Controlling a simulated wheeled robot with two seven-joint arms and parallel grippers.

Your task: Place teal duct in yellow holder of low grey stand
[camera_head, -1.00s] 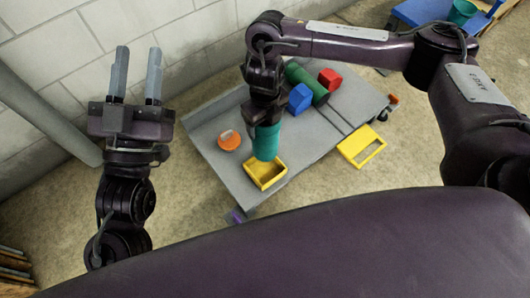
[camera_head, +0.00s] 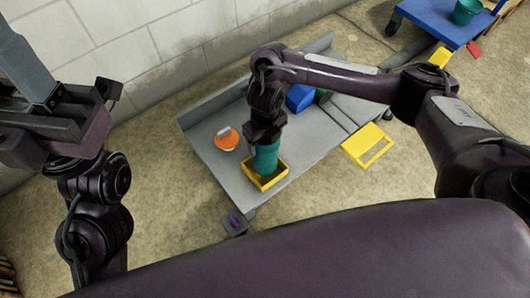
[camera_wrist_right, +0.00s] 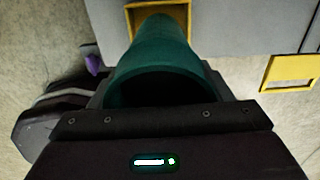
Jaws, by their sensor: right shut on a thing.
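The teal duct (camera_head: 265,158) is a short cylinder, held upright by my right gripper (camera_head: 264,143). Its lower end is at the yellow holder (camera_head: 262,184), a square open tray on the low grey stand (camera_head: 215,165). The head view shows the duct overlapping the holder's far side; I cannot tell whether it touches the bottom. In the right wrist view the duct (camera_wrist_right: 160,60) runs away from the gripper towards the yellow holder (camera_wrist_right: 133,22). My left gripper (camera_head: 22,75) is raised at the left edge, partly cut off, its fingers' spacing unclear.
An orange round thing (camera_head: 227,140) sits on the stand left of the duct. A blue block (camera_head: 299,98) lies behind my right arm. A yellow frame (camera_head: 367,145) is at the stand's right edge. A blue cart (camera_head: 440,22) with a teal bucket (camera_head: 466,11) stands at top right.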

